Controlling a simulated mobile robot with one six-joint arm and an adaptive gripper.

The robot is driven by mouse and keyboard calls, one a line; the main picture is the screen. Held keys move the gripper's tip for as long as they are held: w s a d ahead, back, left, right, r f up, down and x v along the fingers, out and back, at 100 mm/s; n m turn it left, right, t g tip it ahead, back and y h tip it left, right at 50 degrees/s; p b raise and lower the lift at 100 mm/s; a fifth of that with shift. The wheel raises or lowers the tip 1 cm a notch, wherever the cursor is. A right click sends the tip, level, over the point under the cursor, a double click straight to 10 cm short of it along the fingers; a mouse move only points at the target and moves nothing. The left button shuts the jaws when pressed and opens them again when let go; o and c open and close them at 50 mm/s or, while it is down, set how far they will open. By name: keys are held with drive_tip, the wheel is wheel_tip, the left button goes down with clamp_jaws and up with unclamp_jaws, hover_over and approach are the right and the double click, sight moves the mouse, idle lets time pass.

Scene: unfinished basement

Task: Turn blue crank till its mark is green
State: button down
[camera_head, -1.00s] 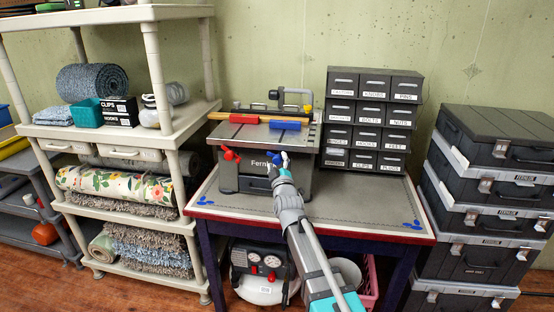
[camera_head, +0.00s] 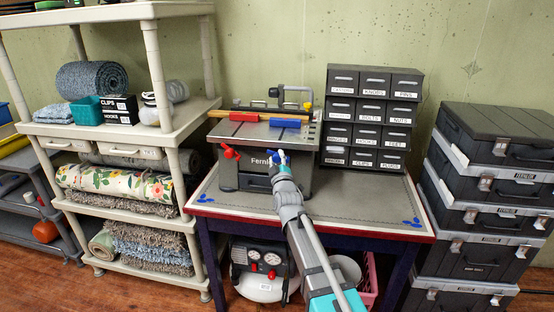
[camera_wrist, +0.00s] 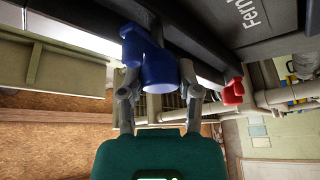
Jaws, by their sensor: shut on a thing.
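The blue crank (camera_head: 278,155) is on the front right of a grey table machine lettered "Fern…" (camera_head: 262,183). In the wrist view the blue crank (camera_wrist: 158,68) shows as a round hub with an arm sticking out to the upper left. My gripper (camera_head: 281,163) reaches it from the front. In the wrist view my gripper (camera_wrist: 160,92) has its two fingers on either side of the hub, shut on it. I cannot make out the crank's mark or its colour in either view.
A red crank (camera_head: 229,152) is at the machine's left; it also shows in the wrist view (camera_wrist: 233,92). The workbench (camera_head: 350,210) is mostly bare at the right. Labelled drawers (camera_head: 371,120) stand behind it, a shelf unit (camera_head: 150,205) left, stacked cases (camera_head: 485,190) right.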

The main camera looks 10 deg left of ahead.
drive_tip(key=shift+m, duration=0.5)
drive_tip(key=m+t+h+b, duration=0.1)
drive_tip(key=m, duration=0.1)
drive_tip(key=m+t+h+b, duration=0.1)
drive_tip(key=m, duration=0.1)
drive_tip(key=shift+w+f+m, duration=0.1)
drive_tip(key=shift+m, duration=0.3)
drive_tip(key=m+h, duration=0.2)
drive_tip(key=m, duration=0.2)
drive_tip(key=m+h+b, duration=0.1)
drive_tip(key=m+h, duration=0.2)
drive_tip(key=m, duration=0.1)
drive_tip(key=shift+t, duration=0.4)
drive_tip(key=m+h, duration=0.2)
drive_tip(key=m, duration=0.2)
drive_tip(key=m+g+h+p, duration=0.1)
drive_tip(key=m+h, duration=0.2)
drive_tip(key=m, duration=0.1)
drive_tip(key=shift+a+r+m, duration=0.1)
drive_tip(key=shift+r+m, duration=0.1)
drive_tip(key=shift+m, duration=0.1)
drive_tip(key=m, duration=0.2)
drive_tip(key=m+g+h+p, duration=0.1)
drive_tip(key=m, duration=0.1)
drive_tip(key=shift+g+h, duration=0.3)
drive_tip(key=shift+f+m+g+h+p, duration=0.1)
drive_tip(key=shift+m+g+h+p, duration=0.3)
drive_tip(key=shift+m, duration=0.8)
